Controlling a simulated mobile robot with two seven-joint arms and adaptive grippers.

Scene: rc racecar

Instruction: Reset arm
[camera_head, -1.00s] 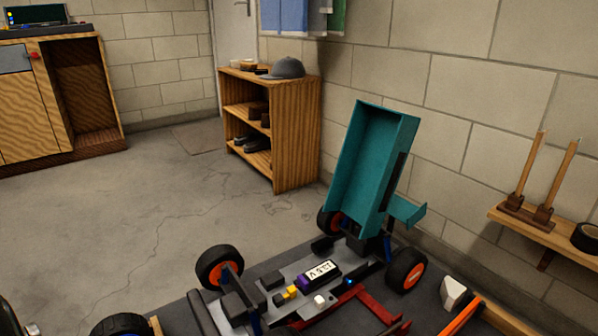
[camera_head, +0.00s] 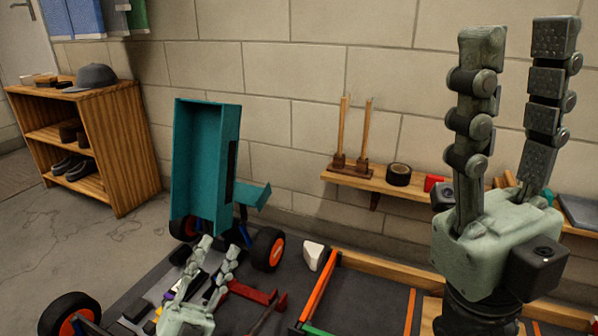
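My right gripper (camera_head: 518,105) is large in the right of the head view, raised in front of the wall. Its two segmented fingers point up and stand apart, with nothing between them. My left gripper (camera_head: 217,262) is low in the view, over the racecar's chassis. Its fingers point up and are spread with a gap, and I see nothing held. Black wheels with orange hubs show, and my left gripper hides part of the chassis.
A wall shelf (camera_head: 385,183) behind holds two upright wooden sticks, a roll of black tape (camera_head: 398,174) and a red item (camera_head: 434,183). A wooden shelf unit (camera_head: 125,145) with a grey cap and shoes stands at left. Orange and red bars and a white block (camera_head: 314,256) lie on the bench.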

